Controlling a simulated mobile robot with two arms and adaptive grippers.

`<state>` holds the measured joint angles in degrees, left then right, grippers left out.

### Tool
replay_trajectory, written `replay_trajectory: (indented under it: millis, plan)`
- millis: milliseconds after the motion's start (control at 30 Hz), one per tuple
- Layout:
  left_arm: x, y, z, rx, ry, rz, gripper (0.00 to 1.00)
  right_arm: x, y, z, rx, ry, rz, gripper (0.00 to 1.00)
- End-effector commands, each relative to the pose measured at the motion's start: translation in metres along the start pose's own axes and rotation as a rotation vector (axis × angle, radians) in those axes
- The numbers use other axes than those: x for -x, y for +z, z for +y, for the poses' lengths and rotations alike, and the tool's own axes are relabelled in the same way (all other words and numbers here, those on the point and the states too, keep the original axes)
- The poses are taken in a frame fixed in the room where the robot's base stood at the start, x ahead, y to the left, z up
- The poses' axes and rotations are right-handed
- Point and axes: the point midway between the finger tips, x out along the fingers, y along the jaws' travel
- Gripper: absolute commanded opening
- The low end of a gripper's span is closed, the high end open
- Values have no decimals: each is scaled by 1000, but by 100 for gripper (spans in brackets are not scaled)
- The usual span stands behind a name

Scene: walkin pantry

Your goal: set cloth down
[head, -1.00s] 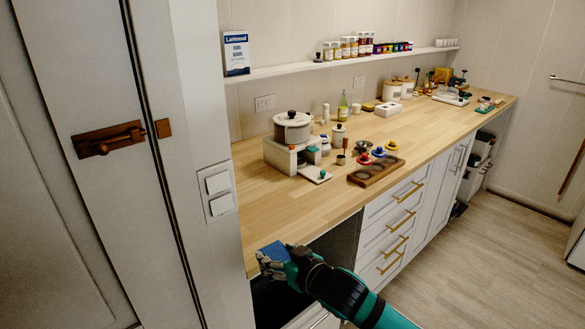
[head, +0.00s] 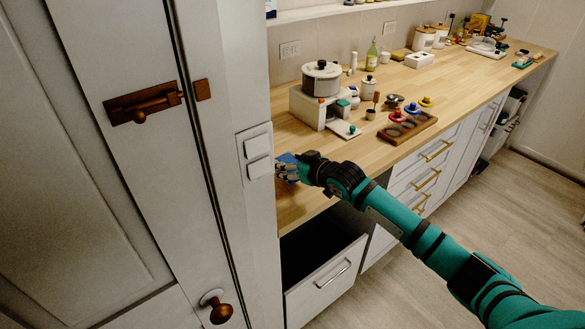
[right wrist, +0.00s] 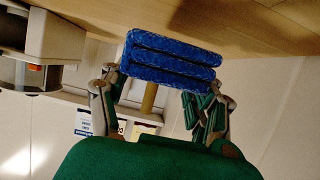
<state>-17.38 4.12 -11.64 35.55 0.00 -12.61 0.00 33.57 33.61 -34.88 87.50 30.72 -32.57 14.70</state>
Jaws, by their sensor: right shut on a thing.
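The blue cloth (right wrist: 172,62) is folded in layers and held between the fingers of my right gripper (right wrist: 160,88) in the right wrist view. In the head view, my right gripper (head: 288,170) is over the near left end of the wooden counter (head: 345,158), by the door frame. Only a small blue part of the cloth (head: 287,158) shows there beside the fingers. I cannot tell whether the cloth touches the counter. My left gripper is not in view.
A white box-like stand with a lidded pot (head: 321,78) is on the counter just behind the gripper. A wooden tray (head: 408,129) is to the right. An open drawer (head: 325,282) juts out below. The door frame with switches (head: 256,151) is close left.

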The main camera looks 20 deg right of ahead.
Motion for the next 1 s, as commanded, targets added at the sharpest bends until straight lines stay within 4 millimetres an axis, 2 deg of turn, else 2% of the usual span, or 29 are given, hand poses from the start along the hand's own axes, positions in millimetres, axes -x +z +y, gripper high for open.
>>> replay_trajectory:
  millis: [33, 200, 567, 600, 700, 767, 1000]
  plan:
    - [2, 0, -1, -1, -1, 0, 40, -3, 9, -1, -1, -1, -5, 32]
    - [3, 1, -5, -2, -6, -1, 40, -10, 27, -1, -1, -1, -2, 32]
    - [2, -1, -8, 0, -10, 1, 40, -12, 31, -1, 0, -1, -2, 32]
    - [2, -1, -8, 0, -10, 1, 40, -12, 30, -1, 0, 0, -2, 67]
    - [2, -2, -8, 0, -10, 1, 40, -12, 30, -1, 0, -1, -2, 80]
    - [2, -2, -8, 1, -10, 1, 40, -12, 30, -1, 0, -1, -2, 87]
    - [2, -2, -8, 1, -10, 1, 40, -12, 30, -1, 0, -1, -2, 87]
